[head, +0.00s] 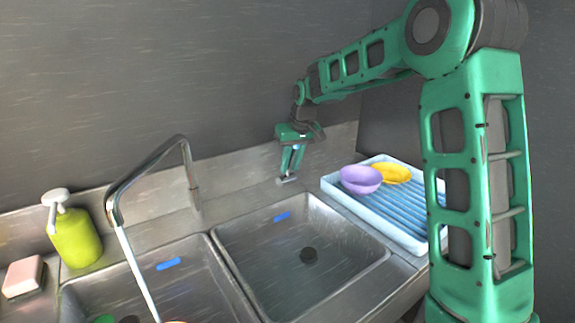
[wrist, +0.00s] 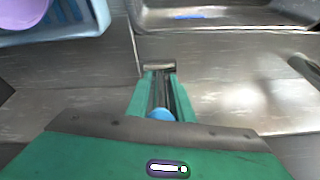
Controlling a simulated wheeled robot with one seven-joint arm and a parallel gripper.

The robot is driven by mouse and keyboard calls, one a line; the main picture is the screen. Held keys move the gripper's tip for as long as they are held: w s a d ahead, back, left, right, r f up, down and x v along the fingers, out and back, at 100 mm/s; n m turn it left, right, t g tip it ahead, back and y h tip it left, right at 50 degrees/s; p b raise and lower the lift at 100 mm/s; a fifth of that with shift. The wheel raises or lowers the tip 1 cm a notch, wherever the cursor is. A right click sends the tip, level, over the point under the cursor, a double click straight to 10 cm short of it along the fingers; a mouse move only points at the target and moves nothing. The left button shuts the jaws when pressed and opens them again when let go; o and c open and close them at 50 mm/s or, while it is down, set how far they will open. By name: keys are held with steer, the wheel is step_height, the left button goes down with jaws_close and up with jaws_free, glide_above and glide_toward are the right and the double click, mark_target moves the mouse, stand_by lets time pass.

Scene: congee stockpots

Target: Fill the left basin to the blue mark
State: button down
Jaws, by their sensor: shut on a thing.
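The left basin (head: 205,262) is steel, with a blue mark (head: 168,264) on its back wall. A pale stream of water (head: 137,273) runs from the tall spout (head: 148,168) into it. The water level is hard to tell, and the basin's lower part is cut off by the frame. My gripper (head: 289,178) is low over the back ledge, right of the spout. In the wrist view my gripper (wrist: 159,76) is shut on a small metal handle (wrist: 158,67). A blue round piece (wrist: 161,114) shows between the fingers. The handle's full shape is hidden.
The right basin (head: 345,238) has its own blue mark (head: 283,216) and a dark drain (head: 309,255). A blue rack (head: 410,232) at right holds a purple bowl (head: 361,180) and yellow bowl (head: 391,173). A green soap bottle (head: 75,238) and pink sponge (head: 23,276) stand left.

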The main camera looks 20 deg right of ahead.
steer(key=c, duration=1.8)
jaws_free()
steer(key=shift+f, duration=0.1)
steer(key=shift+o, duration=0.2)
steer(key=v, duration=1)
steer(key=shift+s+d+r, duration=0.1)
steer(key=shift+r, duration=0.25)
